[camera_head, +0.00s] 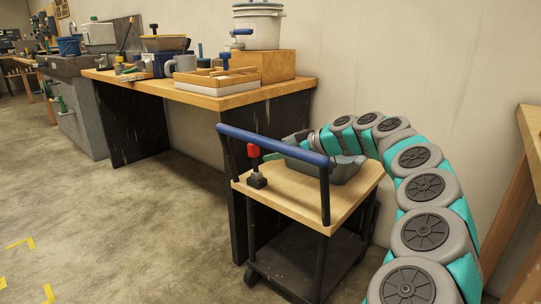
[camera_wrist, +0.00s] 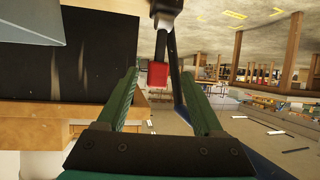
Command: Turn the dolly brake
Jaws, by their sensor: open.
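The dolly brake is a lever with a red knob (camera_head: 253,151) on a black stem and base. It stands upright on the left part of the wooden top of the dolly (camera_head: 317,205). My gripper (camera_head: 268,156) is just right of the lever, partly hidden by the dolly's blue handle bar (camera_head: 270,142). In the wrist view the green fingers of my gripper (camera_wrist: 158,75) are open, and the red knob (camera_wrist: 157,75) shows between their tips with a gap on each side. I cannot tell whether the knob is within the fingers or just beyond them.
A grey tray (camera_head: 340,172) sits on the dolly beneath my arm. A workbench (camera_head: 215,102) with a white bucket (camera_head: 258,27), a mug and several other items stands behind along the wall. Another wooden table (camera_head: 530,125) is at the right edge. The floor at left is clear.

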